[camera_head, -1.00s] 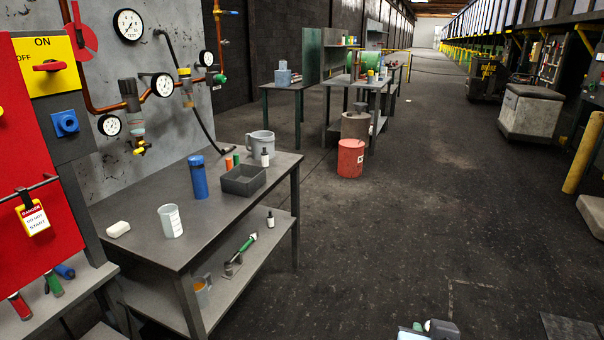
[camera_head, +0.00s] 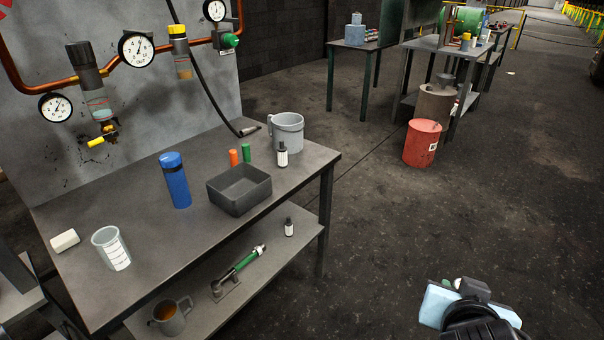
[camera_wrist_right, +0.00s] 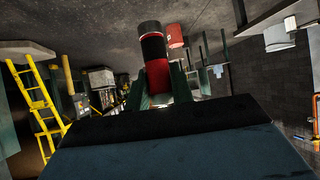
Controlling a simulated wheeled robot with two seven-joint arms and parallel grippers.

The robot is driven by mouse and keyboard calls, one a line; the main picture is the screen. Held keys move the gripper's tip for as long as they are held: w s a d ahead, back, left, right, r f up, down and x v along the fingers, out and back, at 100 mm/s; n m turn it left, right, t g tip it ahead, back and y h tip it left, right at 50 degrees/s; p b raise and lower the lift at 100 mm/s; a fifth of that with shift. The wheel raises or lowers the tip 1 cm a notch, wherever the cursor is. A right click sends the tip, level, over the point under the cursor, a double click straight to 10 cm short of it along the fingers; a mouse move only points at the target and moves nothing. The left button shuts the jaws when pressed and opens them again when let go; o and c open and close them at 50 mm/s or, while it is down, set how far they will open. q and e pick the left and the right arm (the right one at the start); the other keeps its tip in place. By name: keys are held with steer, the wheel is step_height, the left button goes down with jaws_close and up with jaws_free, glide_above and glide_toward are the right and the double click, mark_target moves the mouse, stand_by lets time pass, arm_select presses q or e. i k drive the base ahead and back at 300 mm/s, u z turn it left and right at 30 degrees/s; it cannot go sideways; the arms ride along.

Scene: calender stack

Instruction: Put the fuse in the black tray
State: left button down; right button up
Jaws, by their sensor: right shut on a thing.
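The black tray (camera_head: 239,190) is an empty, open dark box on the grey workbench, near its right edge. My right gripper (camera_wrist_right: 158,86) is shut on a red cylinder with dark bands (camera_wrist_right: 154,62), which looks like the fuse. The cylinder sticks out beyond the fingers in the right wrist view. In the head view my right gripper (camera_head: 458,286) is at the bottom right, over the floor and well apart from the bench; the held cylinder is mostly hidden there. My left gripper is not in view.
A beaker (camera_head: 111,249) is front left.

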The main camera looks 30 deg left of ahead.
mark_target(240, 188)
steer(key=u, duration=0.85)
steer(key=i, duration=1)
steer(key=u, duration=1)
